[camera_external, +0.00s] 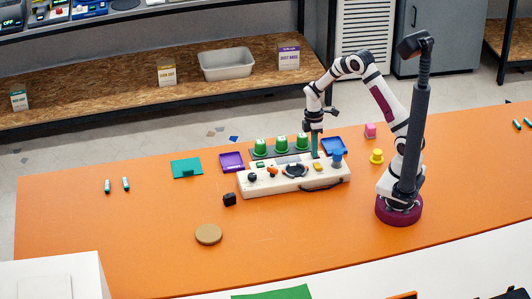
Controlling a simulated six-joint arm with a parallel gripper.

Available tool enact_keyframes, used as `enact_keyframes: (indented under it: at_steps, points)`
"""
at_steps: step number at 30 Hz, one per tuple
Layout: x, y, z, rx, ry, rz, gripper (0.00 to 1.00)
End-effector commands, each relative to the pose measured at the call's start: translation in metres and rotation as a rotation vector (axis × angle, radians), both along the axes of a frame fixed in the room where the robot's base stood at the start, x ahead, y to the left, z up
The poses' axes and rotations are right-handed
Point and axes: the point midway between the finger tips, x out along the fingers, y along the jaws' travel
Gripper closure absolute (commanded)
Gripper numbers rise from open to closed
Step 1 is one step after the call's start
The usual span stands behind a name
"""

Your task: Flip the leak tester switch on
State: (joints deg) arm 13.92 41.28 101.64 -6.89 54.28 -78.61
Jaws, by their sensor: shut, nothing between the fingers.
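A long white control box (270,187) with dark knobs, small buttons and a round dark dial (295,171) lies on the orange table; I take it as the leak tester, but its labels are too small to read. I cannot tell which control is the switch or its position. My gripper (315,155) points down with shut, empty teal fingers at the back right part of the box. I cannot tell whether the fingertips touch it.
Several green cylinders (281,144) stand on a dark strip behind the box. A purple tray (231,162) and a blue tray (334,147) are nearby. A yellow piece (376,156) stands right, a black cube (229,199) left. The front table is mostly clear around a tan disc (208,234).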

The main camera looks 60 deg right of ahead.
Motion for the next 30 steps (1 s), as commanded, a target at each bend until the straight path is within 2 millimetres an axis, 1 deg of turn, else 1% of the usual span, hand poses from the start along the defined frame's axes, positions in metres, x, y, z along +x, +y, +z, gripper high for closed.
enact_keyframes:
  at_steps: [1, 5, 13, 16, 17, 20, 27, 30]
  points:
    - [0.005, -0.006, 0.0, -0.009, -0.012, 0.006, 1.0]
    - [0.009, -0.01, 0.002, -0.008, -0.013, 0.006, 1.0]
    - [0.009, -0.01, 0.002, -0.007, -0.011, 0.006, 1.0]
    - [0.01, -0.01, 0.008, -0.007, -0.011, 0.005, 1.0]
    - [0.011, -0.011, 0.011, -0.008, -0.012, 0.006, 1.0]
    - [0.013, -0.014, 0.031, -0.009, -0.015, 0.004, 1.0]
    - [0.021, -0.021, 0.09, -0.009, -0.015, 0.005, 1.0]
    - [0.023, -0.024, 0.111, -0.009, -0.015, 0.005, 1.0]
